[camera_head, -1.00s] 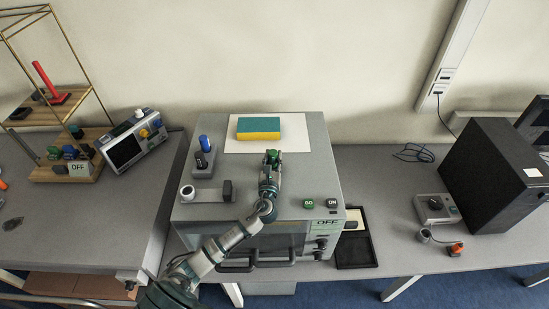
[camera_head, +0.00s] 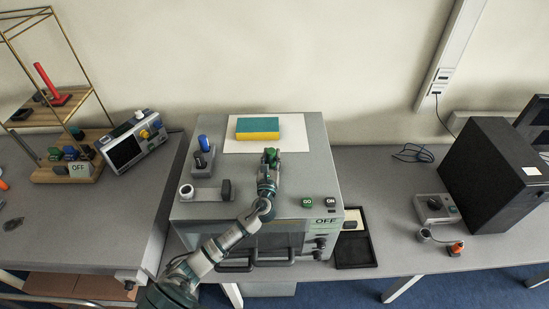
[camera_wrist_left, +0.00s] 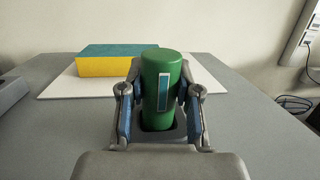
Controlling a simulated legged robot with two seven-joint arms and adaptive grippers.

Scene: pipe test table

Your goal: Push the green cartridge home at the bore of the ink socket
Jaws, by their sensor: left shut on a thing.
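My right gripper is not in view.
A yellow and teal block (camera_head: 258,128) lies on a white sheet (camera_head: 293,133) behind the gripper. A grey holder (camera_head: 202,166) with blue and black cartridges stands at the left. Green and black buttons (camera_head: 307,202) are at the front right. The machine top (camera_head: 310,175) is clear on the right.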

